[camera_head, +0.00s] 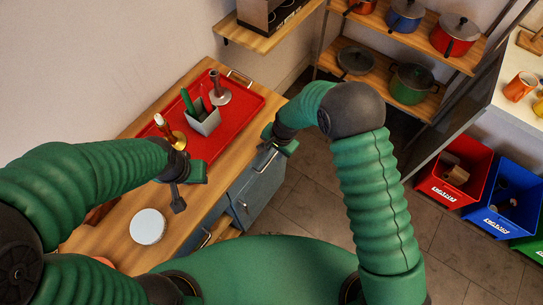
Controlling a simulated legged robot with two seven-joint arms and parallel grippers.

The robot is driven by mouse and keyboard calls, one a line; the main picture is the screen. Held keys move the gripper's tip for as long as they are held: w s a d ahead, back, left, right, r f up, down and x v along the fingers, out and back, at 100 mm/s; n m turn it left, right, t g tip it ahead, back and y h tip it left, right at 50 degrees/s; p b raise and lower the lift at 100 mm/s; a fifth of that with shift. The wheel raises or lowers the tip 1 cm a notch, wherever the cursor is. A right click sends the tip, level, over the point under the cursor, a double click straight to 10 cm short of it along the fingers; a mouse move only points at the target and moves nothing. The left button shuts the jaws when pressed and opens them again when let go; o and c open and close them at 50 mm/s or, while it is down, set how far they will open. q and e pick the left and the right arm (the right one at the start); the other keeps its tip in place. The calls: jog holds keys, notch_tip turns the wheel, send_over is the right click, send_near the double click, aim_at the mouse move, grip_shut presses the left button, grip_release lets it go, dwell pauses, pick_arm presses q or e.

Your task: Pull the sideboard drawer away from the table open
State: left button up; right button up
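The sideboard (115,245) has a wooden top and grey-blue fronts facing right. Its far drawer (262,182) has a metal handle (267,159) below my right gripper. My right gripper (277,145) is at the top edge of that drawer front, close to the handle. I cannot tell whether it touches the handle, and its fingers are mostly hidden by the wrist. My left gripper (178,195) hangs above the sideboard top, apart from the drawers, and its finger opening is not clear. Another handle (242,207) shows nearer on the front.
A red tray (245,103) on the top holds a grey holder (203,118), a candlestick and a pepper mill. A white round lid (148,226) lies nearer. Pot shelves stand behind; red (447,190) and blue (497,222) bins stand right. Floor between is clear.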

aim_at(271, 160)
jog(key=f, duration=0.3)
jog(key=shift+w+a+f, duration=0.15)
jog(key=shift+a+f, duration=0.25)
jog(key=shift+f, duration=0.55)
grip_shut()
jog(key=shift+a, duration=0.1)
dwell(0.5)
